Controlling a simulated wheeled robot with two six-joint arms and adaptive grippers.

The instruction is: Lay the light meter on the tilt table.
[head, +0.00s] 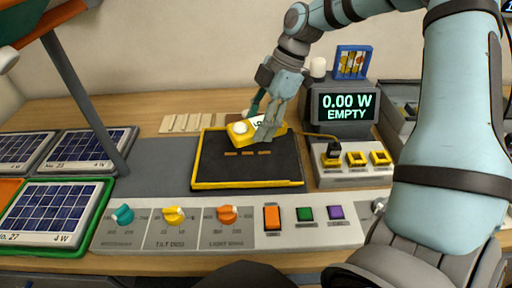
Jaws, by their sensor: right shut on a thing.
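The light meter (239,132) is a small yellow box with a white round dome. My right gripper (264,132) is shut on it, with its fingers over the meter's right part. The meter is at the back edge of the tilt table (220,171), a dark plate with a yellow rim. I cannot tell whether the meter touches the plate or is just above it. My left gripper is not in view.
A display (346,107) reading "0.00 W EMPTY" stands behind right, above a box with yellow sockets (356,159). Knobs and buttons line the front panel (250,236). Solar panels (52,211) lie at left; a post (88,108) rises there.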

